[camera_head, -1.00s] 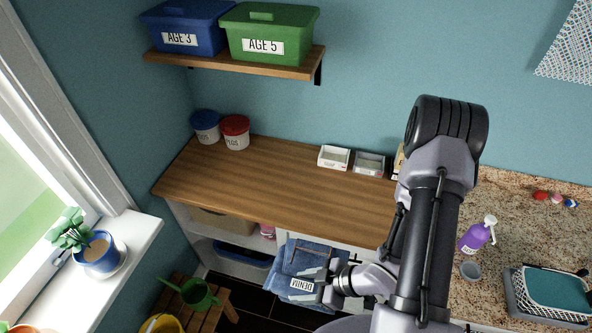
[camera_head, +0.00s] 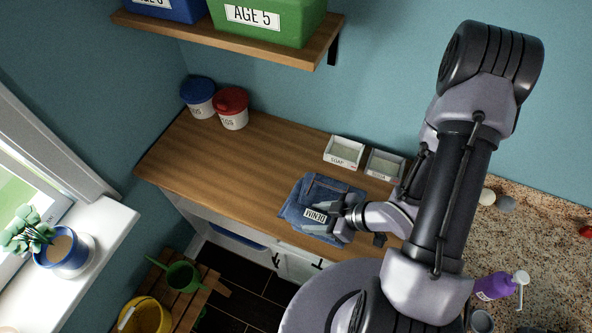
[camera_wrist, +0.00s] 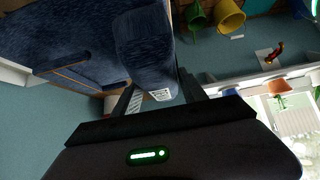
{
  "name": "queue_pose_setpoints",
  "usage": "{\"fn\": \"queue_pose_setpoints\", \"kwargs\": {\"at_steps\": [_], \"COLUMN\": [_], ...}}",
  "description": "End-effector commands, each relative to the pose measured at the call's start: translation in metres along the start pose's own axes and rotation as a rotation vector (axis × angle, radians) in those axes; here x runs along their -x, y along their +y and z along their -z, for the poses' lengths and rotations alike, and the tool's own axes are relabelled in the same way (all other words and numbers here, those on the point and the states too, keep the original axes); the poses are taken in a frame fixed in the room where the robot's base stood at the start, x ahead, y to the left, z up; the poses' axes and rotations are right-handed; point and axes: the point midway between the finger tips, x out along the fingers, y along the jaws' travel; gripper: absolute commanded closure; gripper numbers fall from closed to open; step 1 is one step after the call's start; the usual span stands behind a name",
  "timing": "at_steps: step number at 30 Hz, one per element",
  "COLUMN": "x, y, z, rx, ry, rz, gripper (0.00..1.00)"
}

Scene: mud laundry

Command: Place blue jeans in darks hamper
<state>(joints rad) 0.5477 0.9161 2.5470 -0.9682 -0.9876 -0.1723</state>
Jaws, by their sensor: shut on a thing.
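The blue jeans (camera_head: 318,192) are folded into a bundle with a white label that reads DENIM. My gripper (camera_head: 338,214) is shut on the jeans at their right side in the head view. The jeans appear in front of the right part of the wooden counter; I cannot tell how far above it they are. In the wrist view the jeans (camera_wrist: 95,45) fill the upper left, with their edge between the fingers (camera_wrist: 158,95). No darks hamper can be made out in these frames.
The wooden counter (camera_head: 225,165) is clear in the middle. Blue-lidded (camera_head: 198,97) and red-lidded (camera_head: 232,108) tubs stand at its back left, and two small white trays (camera_head: 344,152) at its back right. A shelf (camera_head: 225,38) with bins hangs above. A purple spray bottle (camera_head: 497,287) stands right.

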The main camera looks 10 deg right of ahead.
Motion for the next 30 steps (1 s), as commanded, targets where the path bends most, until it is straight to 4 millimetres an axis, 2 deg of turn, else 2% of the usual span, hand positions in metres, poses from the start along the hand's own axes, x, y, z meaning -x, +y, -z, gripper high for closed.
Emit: {"fn": "queue_pose_setpoints", "kwargs": {"at_steps": [1, 3, 11, 13, 16, 23, 27, 30], "x": [-0.017, -0.024, -0.047, -0.052, -0.066, -0.082, -0.104, -0.110], "y": [0.008, 0.016, 0.040, 0.053, 0.071, 0.090, 0.091, 0.091], "z": [-0.005, -0.001, 0.017, 0.035, 0.049, 0.062, 0.041, 0.035], "rx": [0.015, 0.013, 0.016, 0.011, 0.008, 0.005, -0.001, 0.000], "ry": [0.003, 0.003, 0.003, 0.002, 0.002, 0.002, 0.001, 0.001], "rz": [-0.002, -0.003, -0.005, 0.003, 0.001, 0.000, 0.002, 0.000], "gripper": [1.00, 1.00, 1.00, 1.00, 1.00, 1.00, 1.00, 1.00]}}
